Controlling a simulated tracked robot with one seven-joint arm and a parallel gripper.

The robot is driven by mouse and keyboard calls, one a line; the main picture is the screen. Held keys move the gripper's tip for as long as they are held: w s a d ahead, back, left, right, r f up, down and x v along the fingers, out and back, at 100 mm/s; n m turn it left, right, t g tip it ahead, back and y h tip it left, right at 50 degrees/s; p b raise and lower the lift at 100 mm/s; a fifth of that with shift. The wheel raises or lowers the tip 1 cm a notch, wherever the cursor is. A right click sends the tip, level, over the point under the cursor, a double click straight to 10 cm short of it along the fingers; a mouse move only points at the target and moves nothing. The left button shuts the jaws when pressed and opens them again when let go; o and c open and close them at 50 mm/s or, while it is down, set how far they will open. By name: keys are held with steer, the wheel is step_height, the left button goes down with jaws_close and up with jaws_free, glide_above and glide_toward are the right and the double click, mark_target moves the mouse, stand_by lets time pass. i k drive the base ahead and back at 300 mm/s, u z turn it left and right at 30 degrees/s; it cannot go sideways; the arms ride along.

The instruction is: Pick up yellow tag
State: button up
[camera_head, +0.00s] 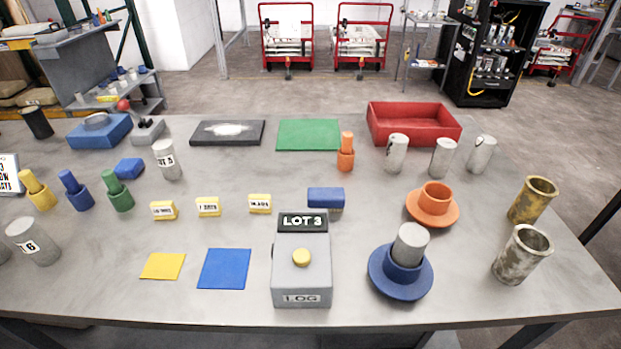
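Three small yellow tags with dark print stand in a row mid-table: a left tag (163,210), a middle tag (208,206) and a right tag (260,203). Each is a small block with a pale label on its front; the print is too small to read surely. A flat yellow square (163,266) lies nearer the front edge, left of a flat blue square (224,268). My gripper is not in view, and nothing in the picture touches the tags.
A grey box marked LOT 3 (302,270) with a yellow button stands front centre. A blue block (325,199) sits behind it. Yellow, blue and green bottles (118,191) stand left. Metal cylinders, an orange cup and a red bin (413,124) are right. Bare table (225,180) lies behind the tags.

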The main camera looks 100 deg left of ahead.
mark_target(258, 204)
steer(key=u, duration=0.05)
steer(key=k, duration=2.95)
steer(key=u, duration=0.9)
steer(key=i, duration=1)
steer(key=z, duration=0.05)
